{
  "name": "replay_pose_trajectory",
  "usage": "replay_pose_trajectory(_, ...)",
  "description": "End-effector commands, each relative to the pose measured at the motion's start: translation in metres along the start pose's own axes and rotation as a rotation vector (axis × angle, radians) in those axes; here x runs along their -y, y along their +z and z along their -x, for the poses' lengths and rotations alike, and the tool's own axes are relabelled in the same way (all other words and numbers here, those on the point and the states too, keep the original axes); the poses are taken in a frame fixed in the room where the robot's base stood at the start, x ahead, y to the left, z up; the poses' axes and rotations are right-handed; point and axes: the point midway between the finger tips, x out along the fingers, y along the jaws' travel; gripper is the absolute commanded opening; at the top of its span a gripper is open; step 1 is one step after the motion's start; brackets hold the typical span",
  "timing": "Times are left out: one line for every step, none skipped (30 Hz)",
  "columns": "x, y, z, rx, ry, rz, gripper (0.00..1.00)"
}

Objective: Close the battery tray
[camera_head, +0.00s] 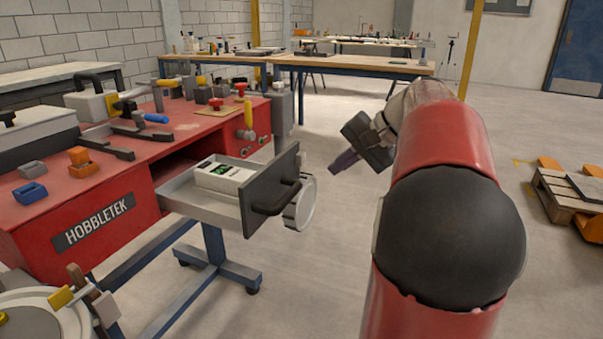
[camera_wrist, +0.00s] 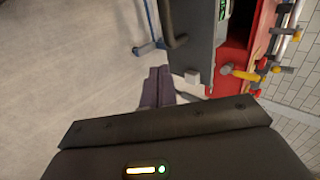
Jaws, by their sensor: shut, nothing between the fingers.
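The battery tray (camera_head: 180,196) is a light grey drawer pulled out of the front of the red HOBBLETEK bench. It has a dark grey front panel (camera_head: 271,182) with a black bar handle (camera_head: 273,203). A white battery box (camera_head: 223,177) with a green mark lies in it. My gripper (camera_head: 342,163) is in the air to the right of the tray front, apart from it, with its fingers together and empty. In the wrist view, the fingers (camera_wrist: 157,87) point toward the dark front panel (camera_wrist: 194,35) and the handle (camera_wrist: 174,28), which show ahead and to the right.
The red bench (camera_head: 110,190) carries clamps, knobs and small coloured blocks. A round grey wheel (camera_head: 300,203) stands just beyond the tray handle. A blue-grey stand foot (camera_head: 218,270) is below the tray. The floor between the tray and my arm is clear.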

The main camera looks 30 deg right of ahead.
Motion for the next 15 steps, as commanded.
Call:
replay_pose_trajectory(-0.004, -0.013, 0.008, -0.006, -0.020, -0.021, 0.00)
replay_pose_trajectory(-0.005, -0.018, 0.011, -0.006, -0.032, -0.029, 0.00)
replay_pose_trajectory(-0.006, -0.023, 0.014, -0.008, -0.043, -0.035, 0.00)
replay_pose_trajectory(-0.007, -0.025, 0.015, -0.008, -0.050, -0.039, 0.00)
replay_pose_trajectory(-0.007, -0.027, 0.015, -0.008, -0.054, -0.041, 0.00)
replay_pose_trajectory(-0.007, -0.027, 0.014, -0.007, -0.057, -0.041, 0.00)
replay_pose_trajectory(-0.007, -0.028, 0.011, -0.007, -0.058, -0.041, 0.00)
replay_pose_trajectory(-0.006, -0.027, 0.009, -0.006, -0.058, -0.041, 0.00)
replay_pose_trajectory(-0.006, -0.027, 0.003, -0.005, -0.058, -0.041, 0.00)
replay_pose_trajectory(-0.006, -0.027, -0.001, -0.005, -0.057, -0.040, 0.00)
replay_pose_trajectory(-0.006, -0.027, -0.006, -0.005, -0.057, -0.041, 0.00)
replay_pose_trajectory(-0.005, -0.026, -0.014, -0.003, -0.057, -0.041, 0.00)
replay_pose_trajectory(-0.005, -0.027, -0.020, -0.004, -0.057, -0.040, 0.00)
replay_pose_trajectory(-0.004, -0.026, -0.027, -0.003, -0.057, -0.040, 0.00)
replay_pose_trajectory(-0.004, -0.026, -0.036, -0.003, -0.056, -0.041, 0.00)
